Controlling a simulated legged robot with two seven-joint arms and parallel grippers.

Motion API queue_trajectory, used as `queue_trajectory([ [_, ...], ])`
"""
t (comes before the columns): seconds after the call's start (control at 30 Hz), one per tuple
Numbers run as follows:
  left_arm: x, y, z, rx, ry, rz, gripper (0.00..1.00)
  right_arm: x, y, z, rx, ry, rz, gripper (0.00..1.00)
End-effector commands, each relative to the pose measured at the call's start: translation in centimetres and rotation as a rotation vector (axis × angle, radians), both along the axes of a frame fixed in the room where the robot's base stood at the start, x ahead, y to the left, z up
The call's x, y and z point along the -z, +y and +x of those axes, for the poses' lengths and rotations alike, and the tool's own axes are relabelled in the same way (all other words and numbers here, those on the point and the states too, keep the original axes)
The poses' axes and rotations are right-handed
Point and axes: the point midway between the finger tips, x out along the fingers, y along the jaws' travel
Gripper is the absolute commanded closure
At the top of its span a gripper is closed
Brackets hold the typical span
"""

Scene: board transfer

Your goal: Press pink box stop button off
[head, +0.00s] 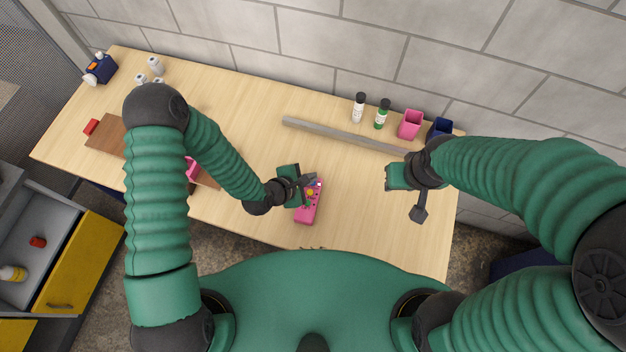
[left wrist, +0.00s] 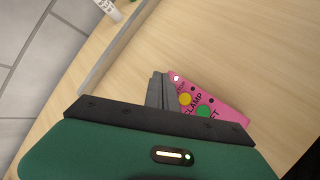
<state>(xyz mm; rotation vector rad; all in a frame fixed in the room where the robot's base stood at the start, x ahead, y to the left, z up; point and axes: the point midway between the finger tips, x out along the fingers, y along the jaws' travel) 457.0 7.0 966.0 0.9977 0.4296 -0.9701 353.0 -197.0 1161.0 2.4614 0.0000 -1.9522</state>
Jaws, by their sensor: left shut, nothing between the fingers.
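The pink box (head: 308,208) lies on the wooden table near its front edge, in the middle of the head view. It carries several coloured buttons; in the left wrist view the pink box (left wrist: 212,104) shows a yellow and a green one, with lettering partly hidden. My left gripper (head: 312,181) is shut and empty, its fingertips over the far end of the box. In the left wrist view the fingers (left wrist: 158,90) are together beside the box's end; I cannot tell whether they touch it. My right gripper (head: 388,178) is to the right, above the table; its finger opening is unclear.
A long grey bar (head: 345,135) lies across the table behind the box. Two bottles (head: 359,107), a pink cup (head: 411,124) and a dark blue cup (head: 440,128) stand at the back. A brown board (head: 106,137) lies at left.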

Motion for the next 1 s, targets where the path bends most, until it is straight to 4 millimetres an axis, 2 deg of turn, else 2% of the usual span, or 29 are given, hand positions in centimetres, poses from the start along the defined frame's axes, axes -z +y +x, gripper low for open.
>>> queue_trajectory([
  [1.0,0.88,0.00,-0.10,0.000,0.000,0.000,1.00,0.69,0.00,0.00,0.000,0.000,0.000,0.64],
])
